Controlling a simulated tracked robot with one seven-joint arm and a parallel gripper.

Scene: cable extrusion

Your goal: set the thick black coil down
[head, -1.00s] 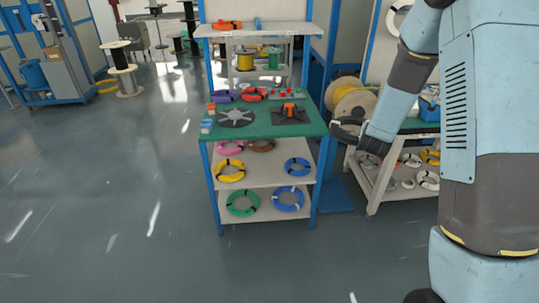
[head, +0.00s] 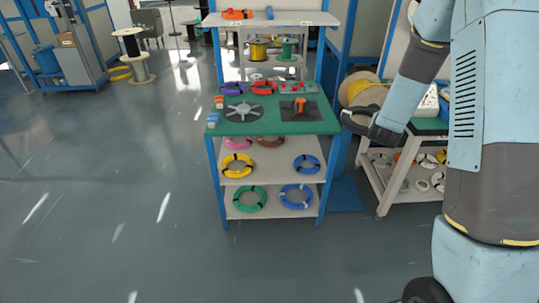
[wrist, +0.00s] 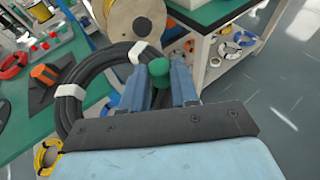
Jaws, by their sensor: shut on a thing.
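The thick black coil (head: 354,119) hangs from my gripper (head: 373,128), just right of the green-topped bench (head: 262,126) in the head view. In the wrist view the coil (wrist: 104,70) is a large loop of black cable with white ties, at the left of my gripper (wrist: 160,74). My gripper is shut on the coil's edge. The fingers hide part of the coil. A small green round thing shows between the fingers; I cannot tell what it is. The coil appears held above bench height, apart from the green top.
The green top carries a grey spoked disc (head: 244,110), a black plate with an orange part (head: 299,107), and red and purple coils at the back. Its front middle is clear. Coloured coils lie on lower shelves.

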